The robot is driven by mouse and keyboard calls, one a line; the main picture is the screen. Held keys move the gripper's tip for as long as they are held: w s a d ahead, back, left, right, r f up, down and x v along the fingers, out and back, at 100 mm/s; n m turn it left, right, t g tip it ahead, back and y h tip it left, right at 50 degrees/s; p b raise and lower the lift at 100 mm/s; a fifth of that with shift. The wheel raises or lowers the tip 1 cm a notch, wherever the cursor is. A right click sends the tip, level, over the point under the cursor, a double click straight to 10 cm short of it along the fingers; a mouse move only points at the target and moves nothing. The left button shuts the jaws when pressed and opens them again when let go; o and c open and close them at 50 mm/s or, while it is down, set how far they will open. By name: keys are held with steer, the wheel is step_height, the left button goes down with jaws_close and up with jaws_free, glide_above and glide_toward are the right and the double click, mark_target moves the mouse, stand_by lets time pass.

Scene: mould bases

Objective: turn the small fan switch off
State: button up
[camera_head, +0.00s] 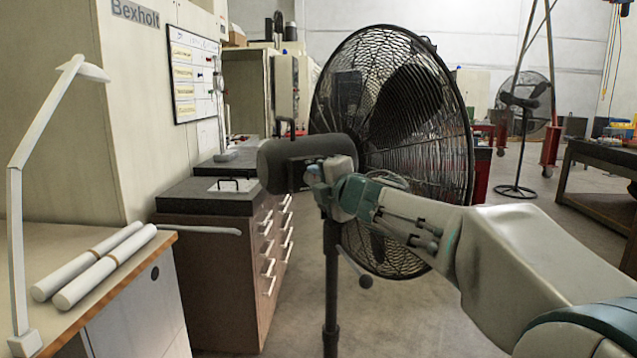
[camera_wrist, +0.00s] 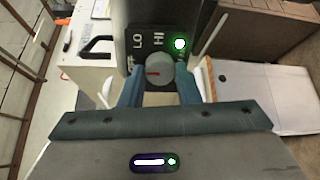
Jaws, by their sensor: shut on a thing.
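The fan (camera_head: 395,130) stands in front of me on a dark pole, with a black wire cage and a dark motor housing (camera_head: 300,158). Its round grey switch knob (camera_wrist: 158,70) sits on a dark panel in the wrist view, with a red mark pointing left. LO and HI labels are above the knob, and a partly hidden label is at its left. A green light (camera_wrist: 180,43) glows at upper right of the knob. My gripper (camera_wrist: 160,78) has its two blue fingers on either side of the knob, shut on it; the head view shows my gripper (camera_head: 320,183) at the housing.
A brown drawer cabinet (camera_head: 205,270) stands left of the fan pole. A wooden desk (camera_head: 115,275) with white tubes (camera_head: 105,265) and a white lamp (camera_head: 16,230) is at the left. Another fan (camera_head: 520,105) and a workbench (camera_head: 600,165) are at the back right. Open floor lies between.

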steer(key=o, duration=1)
steer(key=shift+c, duration=0.2)
steer(key=f+p+v, duration=0.1)
steer(key=v, duration=1.2)
steer(key=shift+s+d+r, duration=0.2)
steer(key=shift+s+r, duration=0.2)
steer(key=shift+r, duration=0.05)
